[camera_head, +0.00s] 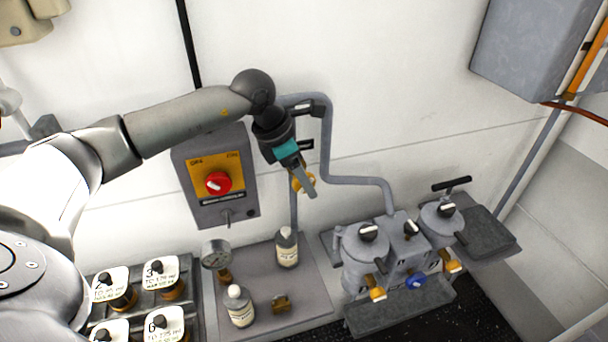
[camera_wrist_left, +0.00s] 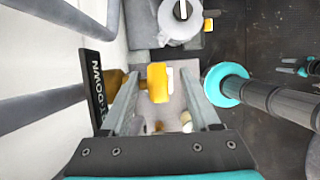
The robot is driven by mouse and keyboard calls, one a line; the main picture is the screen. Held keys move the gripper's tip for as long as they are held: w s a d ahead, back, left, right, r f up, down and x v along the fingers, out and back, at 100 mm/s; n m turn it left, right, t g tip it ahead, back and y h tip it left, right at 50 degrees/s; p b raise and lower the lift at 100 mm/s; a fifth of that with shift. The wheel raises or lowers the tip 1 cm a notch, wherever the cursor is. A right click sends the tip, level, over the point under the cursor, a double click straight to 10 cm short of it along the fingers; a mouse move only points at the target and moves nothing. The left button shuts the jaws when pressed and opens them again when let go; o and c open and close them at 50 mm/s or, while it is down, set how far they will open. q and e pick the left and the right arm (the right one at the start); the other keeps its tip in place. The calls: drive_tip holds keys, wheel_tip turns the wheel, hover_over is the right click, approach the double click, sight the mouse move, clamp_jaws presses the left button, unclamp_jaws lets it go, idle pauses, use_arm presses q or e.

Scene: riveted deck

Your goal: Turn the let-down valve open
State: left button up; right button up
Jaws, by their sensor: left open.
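The let-down valve's yellow handle (camera_wrist_left: 158,82) shows between my left gripper's fingers in the left wrist view. In the head view, the handle (camera_head: 297,182) is partly hidden behind the fingers, on a grey pipe against the white wall. A dark label plate (camera_wrist_left: 98,92) beside it ends in "DOWN". My left gripper (camera_head: 309,189) is open, and it also shows in the left wrist view (camera_wrist_left: 160,100), one finger on each side of the handle. I cannot tell whether either finger touches it.
A control box (camera_head: 217,178) with a red knob hangs left of the valve. Grey pots on a machine (camera_head: 402,262) stand to the right.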

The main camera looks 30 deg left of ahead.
use_arm(q)
drive_tip(key=shift+f, duration=0.1)
clamp_jaws()
idle(0.5)
